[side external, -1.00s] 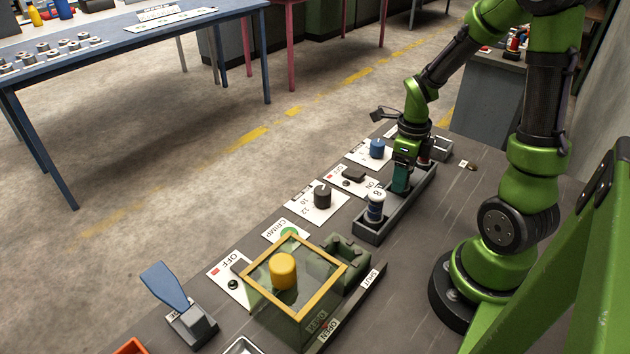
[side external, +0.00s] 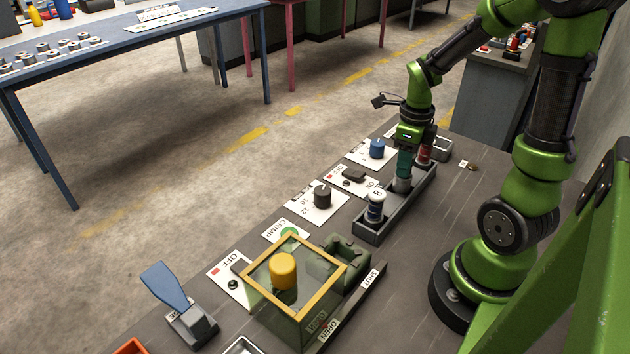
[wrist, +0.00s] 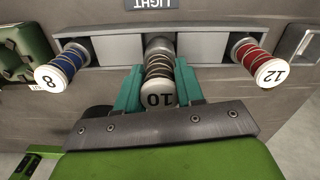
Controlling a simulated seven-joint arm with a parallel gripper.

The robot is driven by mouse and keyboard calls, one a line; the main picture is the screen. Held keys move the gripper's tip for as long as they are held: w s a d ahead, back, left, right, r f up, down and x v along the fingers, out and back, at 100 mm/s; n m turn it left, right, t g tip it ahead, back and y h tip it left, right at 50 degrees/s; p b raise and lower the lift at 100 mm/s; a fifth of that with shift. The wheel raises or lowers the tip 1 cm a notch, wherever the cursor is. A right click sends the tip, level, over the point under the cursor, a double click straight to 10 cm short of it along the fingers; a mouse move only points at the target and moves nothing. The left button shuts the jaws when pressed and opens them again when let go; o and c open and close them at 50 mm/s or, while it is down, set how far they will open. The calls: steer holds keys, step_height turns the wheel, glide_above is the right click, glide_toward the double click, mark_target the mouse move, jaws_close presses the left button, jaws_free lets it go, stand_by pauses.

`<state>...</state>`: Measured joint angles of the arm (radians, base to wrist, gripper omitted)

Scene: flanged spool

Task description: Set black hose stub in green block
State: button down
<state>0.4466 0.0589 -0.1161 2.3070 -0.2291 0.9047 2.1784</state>
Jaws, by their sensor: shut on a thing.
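The black hose stub (wrist: 158,72), with a white cap marked 10, stands between the teal fingers of my gripper (wrist: 158,88) in the wrist view. My gripper (side external: 404,163) is shut on it above the grey rack (side external: 372,237). The stub's grey lower end (side external: 402,184) shows below the fingers; whether it is clear of the rack is hard to tell. The green block (side external: 347,262), with a notched top, sits behind the yellow-framed box in the side view. A green piece (wrist: 24,42) at the wrist view's left edge looks like the block.
The blue stub (side external: 376,206) marked 8 and the red stub (side external: 425,153) marked 12 stand in the rack on either side. A clear box with a yellow frame (side external: 262,258) stands beside the green block. Knobs and switches on white labels line the table's far edge.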

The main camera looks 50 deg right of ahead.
step_height(320, 180, up, 12)
steer(key=shift+w+a+r, duration=0.1)
steer(key=shift+a, duration=0.05)
steer(key=a+n, duration=1.8)
steer(key=a, duration=0.7)
steer(key=shift+d+f, duration=0.15)
steer(key=shift+f, duration=7.2)
steer(key=shift+f, duration=0.25)
steer(key=c, duration=1.1)
jaws_free()
steer(key=shift+f, duration=0.1)
steer(key=shift+c, duration=0.2)
steer(key=o, duration=0.4)
steer(key=shift+o, duration=0.2)
